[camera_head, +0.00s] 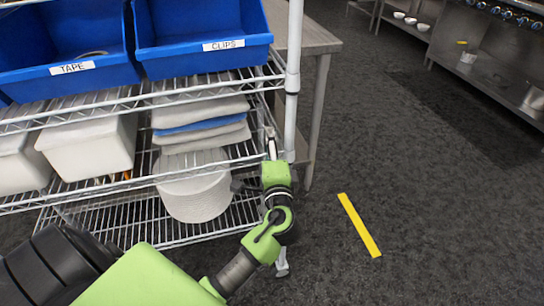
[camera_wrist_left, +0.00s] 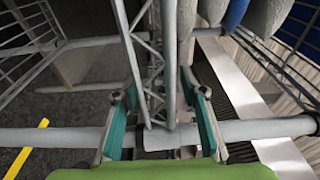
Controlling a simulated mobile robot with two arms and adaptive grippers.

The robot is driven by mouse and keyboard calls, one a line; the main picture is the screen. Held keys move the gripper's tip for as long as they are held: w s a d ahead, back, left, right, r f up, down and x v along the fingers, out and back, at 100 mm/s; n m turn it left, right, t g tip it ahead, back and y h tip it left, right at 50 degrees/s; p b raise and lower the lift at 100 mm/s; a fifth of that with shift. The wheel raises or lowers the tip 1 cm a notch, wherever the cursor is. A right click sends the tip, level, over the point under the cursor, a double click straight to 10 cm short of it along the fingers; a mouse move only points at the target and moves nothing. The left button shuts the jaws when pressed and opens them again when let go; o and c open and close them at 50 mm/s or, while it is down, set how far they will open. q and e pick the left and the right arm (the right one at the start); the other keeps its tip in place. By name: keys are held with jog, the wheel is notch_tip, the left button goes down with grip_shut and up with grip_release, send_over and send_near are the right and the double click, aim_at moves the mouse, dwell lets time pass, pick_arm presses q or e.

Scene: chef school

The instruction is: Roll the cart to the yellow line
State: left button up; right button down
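The cart is a silver wire-shelf rack (camera_head: 291,85) on the left of the head view, loaded on several levels. The yellow line (camera_head: 360,225) is a short strip on the dark floor, to the right of the cart and apart from it. My left gripper (camera_head: 271,140) is at the cart's right corner post, by a middle shelf. In the left wrist view, its teal-padded fingers (camera_wrist_left: 160,115) stand open on either side of the wire shelf edge (camera_wrist_left: 157,60), with gaps visible. The yellow line also shows there (camera_wrist_left: 27,147). My right gripper is not in view.
Blue bins labelled TAPE (camera_head: 75,68) and CLIPS (camera_head: 222,44), white tubs (camera_head: 90,150), folded cloths (camera_head: 203,128) and white plates (camera_head: 195,195) sit on the cart. A steel table (camera_head: 318,40) stands close behind it. Open floor (camera_head: 440,200) lies to the right.

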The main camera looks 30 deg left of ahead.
pick_arm(q)
jog(key=shift+x, duration=1.15)
